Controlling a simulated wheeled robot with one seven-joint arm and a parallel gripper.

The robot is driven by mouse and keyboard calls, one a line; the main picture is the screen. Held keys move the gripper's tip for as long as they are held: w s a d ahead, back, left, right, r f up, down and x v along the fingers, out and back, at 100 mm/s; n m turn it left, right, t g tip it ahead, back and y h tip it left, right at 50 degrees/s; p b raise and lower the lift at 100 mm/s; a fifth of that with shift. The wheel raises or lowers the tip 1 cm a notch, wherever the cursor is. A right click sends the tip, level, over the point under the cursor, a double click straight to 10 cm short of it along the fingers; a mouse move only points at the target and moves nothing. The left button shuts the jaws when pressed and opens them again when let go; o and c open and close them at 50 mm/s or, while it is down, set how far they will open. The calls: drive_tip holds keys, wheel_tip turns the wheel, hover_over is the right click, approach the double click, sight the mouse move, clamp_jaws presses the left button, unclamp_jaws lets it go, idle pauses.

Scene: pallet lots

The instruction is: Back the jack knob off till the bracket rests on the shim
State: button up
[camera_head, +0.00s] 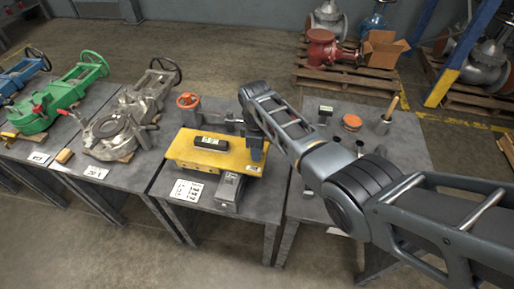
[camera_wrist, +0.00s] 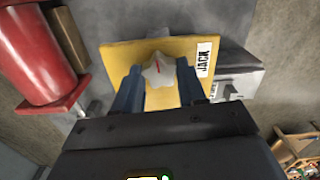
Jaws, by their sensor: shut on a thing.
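The yellow bracket (camera_head: 188,152) lies on the middle table, with a black device with a small display (camera_head: 211,142) on top. My gripper (camera_head: 257,150) is over its right end, pointing down. In the wrist view, my gripper (camera_wrist: 160,82) is shut on the pale lobed jack knob (camera_wrist: 158,66), one finger on each side. The knob has a red mark on top and sits on the yellow bracket (camera_wrist: 118,58) beside a white "JACK" label (camera_wrist: 204,60). I cannot make out the shim or any gap under the bracket.
A grey box (camera_head: 230,188) stands at the bracket's front right, near a printed white card (camera_head: 186,190). An orange handwheel (camera_head: 188,100) rises behind. Valves fill the left tables.

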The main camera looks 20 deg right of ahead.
drive_tip(key=n, duration=0.6)
drive_tip(key=shift+w+r+n, duration=0.1)
drive_tip(key=shift+n, duration=0.2)
drive_tip(key=n, duration=0.6)
drive_tip(key=n+b, duration=0.1)
drive_tip(key=n, duration=0.5)
drive_tip(key=shift+n, duration=0.3)
drive_tip(key=n+b, duration=0.1)
drive_tip(key=n, duration=0.4)
drive_tip(key=shift+n, duration=0.3)
drive_tip(key=o, duration=1.1)
drive_tip(key=shift+c, duration=0.2)
